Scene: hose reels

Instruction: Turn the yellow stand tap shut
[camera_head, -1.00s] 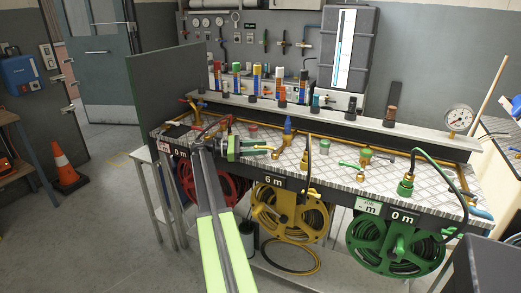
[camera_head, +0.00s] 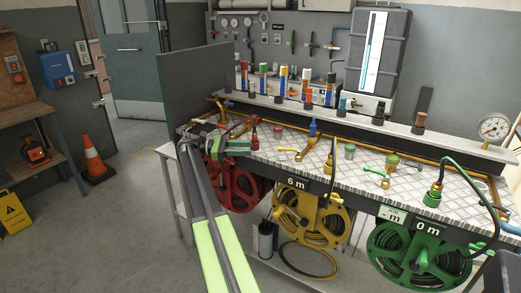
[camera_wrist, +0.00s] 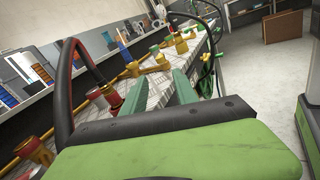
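The yellow stand tap (camera_head: 302,150) stands on the bench's tread-plate top above the yellow hose reel (camera_head: 310,215). A yellow lever sticks out to its left, and a blue piece shows at its back. In the wrist view the yellow tap (camera_wrist: 156,64) lies ahead, just beyond the fingertips. My gripper (camera_head: 250,147) is left of the tap, over the red reel's end of the bench, apart from the tap. In the wrist view my gripper's (camera_wrist: 160,77) green fingers are spread with nothing between them.
A red tap (camera_wrist: 105,94) stands close beside my left finger in the wrist view, with a dark hose arching over it. The red reel (camera_head: 232,185) and green reel (camera_head: 420,255) hang under the bench. A green-handled tap (camera_head: 382,175) stands to the right.

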